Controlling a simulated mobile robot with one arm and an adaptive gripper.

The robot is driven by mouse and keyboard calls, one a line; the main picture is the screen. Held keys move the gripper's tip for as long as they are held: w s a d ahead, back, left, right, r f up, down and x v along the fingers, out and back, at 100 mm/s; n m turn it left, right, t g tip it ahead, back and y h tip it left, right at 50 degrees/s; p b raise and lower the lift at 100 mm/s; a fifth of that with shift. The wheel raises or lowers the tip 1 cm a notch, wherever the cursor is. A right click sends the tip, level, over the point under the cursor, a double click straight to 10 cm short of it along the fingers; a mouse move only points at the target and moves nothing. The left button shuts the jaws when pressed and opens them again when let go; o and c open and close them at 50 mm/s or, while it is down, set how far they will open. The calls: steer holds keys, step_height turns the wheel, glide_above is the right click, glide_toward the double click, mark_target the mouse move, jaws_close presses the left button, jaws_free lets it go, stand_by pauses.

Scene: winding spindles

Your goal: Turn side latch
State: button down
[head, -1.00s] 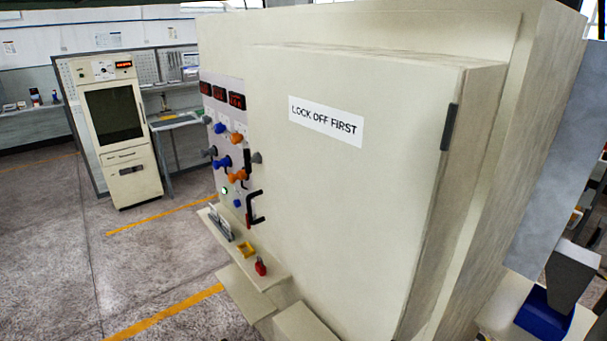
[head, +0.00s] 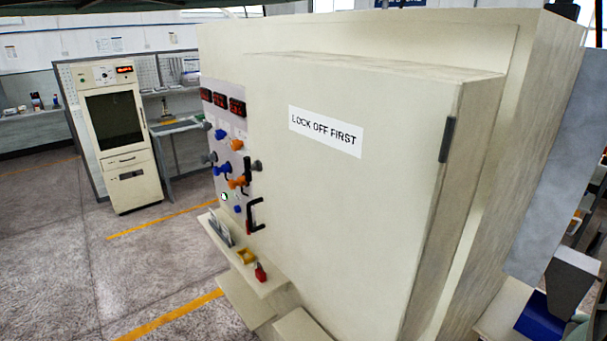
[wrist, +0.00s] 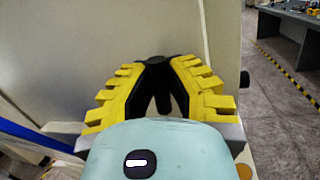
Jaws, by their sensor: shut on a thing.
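In the wrist view my gripper (wrist: 165,66) has its yellow-padded fingers drawn together at the tips in front of a pale cabinet panel. It is shut on a dark, narrow piece, which I take to be the side latch (wrist: 163,104), showing between the fingers. The fingers hide most of it, so its angle cannot be told. In the head view the big cream cabinet (head: 330,210) has its door shut, with a "LOCK OFF FIRST" label (head: 325,131). My gripper and the held latch do not show there.
The cabinet's front has several coloured knobs (head: 236,145), a black handle (head: 254,214) and a ledge (head: 245,272) with a red padlock (head: 261,272). A dark knob (wrist: 245,78) sticks out at the panel's right edge. Open floor (head: 60,255) lies to the left.

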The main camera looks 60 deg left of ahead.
steer(key=shift+w+a+n, duration=0.1)
steer(key=shift+n, duration=0.6)
steer(key=shift+n+y, duration=0.3)
steer(key=c, duration=0.9)
jaws_free()
steer(key=shift+c, duration=0.2)
steer(key=v, duration=0.7)
steer(key=shift+a, duration=0.25)
